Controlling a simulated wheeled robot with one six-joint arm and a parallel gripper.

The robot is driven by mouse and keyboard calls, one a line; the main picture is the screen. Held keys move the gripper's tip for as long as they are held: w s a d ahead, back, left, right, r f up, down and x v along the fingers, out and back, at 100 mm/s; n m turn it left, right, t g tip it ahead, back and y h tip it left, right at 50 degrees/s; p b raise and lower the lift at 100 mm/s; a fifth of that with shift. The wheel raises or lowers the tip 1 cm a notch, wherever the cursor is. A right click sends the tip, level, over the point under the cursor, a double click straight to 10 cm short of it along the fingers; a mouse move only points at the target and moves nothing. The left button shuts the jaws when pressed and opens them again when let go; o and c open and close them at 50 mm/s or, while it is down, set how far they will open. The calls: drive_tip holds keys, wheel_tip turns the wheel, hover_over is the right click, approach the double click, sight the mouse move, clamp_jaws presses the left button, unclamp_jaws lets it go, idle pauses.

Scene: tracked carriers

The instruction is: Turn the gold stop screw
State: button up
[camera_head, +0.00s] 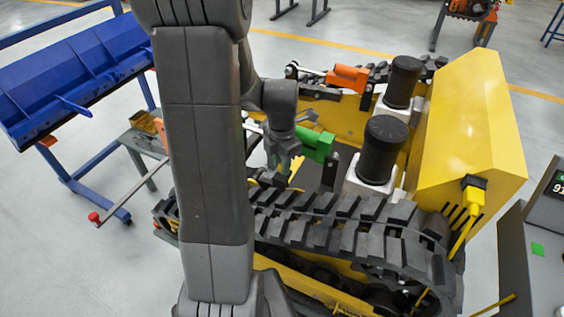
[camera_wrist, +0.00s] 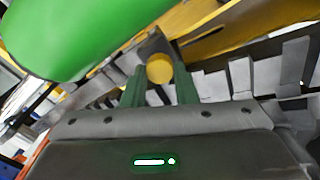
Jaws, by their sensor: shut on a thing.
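The gold stop screw (camera_wrist: 159,68) shows as a round gold head in the wrist view, set against a dark block. My gripper (camera_wrist: 160,85) has one finger on each side of it and is shut on it. In the head view my gripper (camera_head: 284,168) reaches down beside the green cylinder of the tracked carrier, above the near track. The screw cannot be made out there, and my arm hides part of the carrier.
The green cylinder (camera_head: 318,144) is close to my gripper and fills the upper left of the wrist view (camera_wrist: 75,35). The near track (camera_head: 340,222) runs below. An orange cylinder (camera_head: 347,78), black caps (camera_head: 383,148) and a yellow housing (camera_head: 470,120) stand beyond.

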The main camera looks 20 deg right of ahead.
drive_tip(key=shift+w+m, duration=0.1)
drive_tip(key=shift+m, duration=1.8)
drive_tip(key=o, duration=1)
drive_tip(key=shift+r, duration=0.1)
wheel_tip(320, 180, up, 14)
drive_tip(key=shift+p, duration=0.4)
drive_tip(key=shift+f, duration=0.2)
